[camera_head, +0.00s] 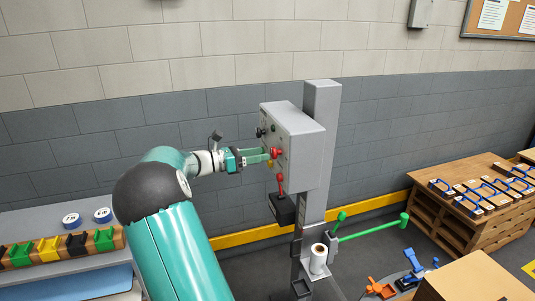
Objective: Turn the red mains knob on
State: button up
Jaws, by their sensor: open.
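The red mains knob (278,152) is on the front face of a grey control box (309,143), which is fixed to a grey post. My gripper (266,156) points right at the panel, with its fingertips at or very near the red knob. The jaws are open. I cannot tell whether the fingers touch the knob or stand around it. A small yellow part shows just below the fingertips. The knob's exact angle is too small to read.
A red-topped lever (281,182) on a black base stands below the box. A green handle (385,228) sticks out right of the post. A wooden pallet stack (450,222) stands at the right.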

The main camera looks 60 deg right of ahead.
aim_at(272, 152)
jog(key=shift+x, duration=1.85)
jog(key=shift+c, duration=0.3)
jog(key=c, duration=0.9)
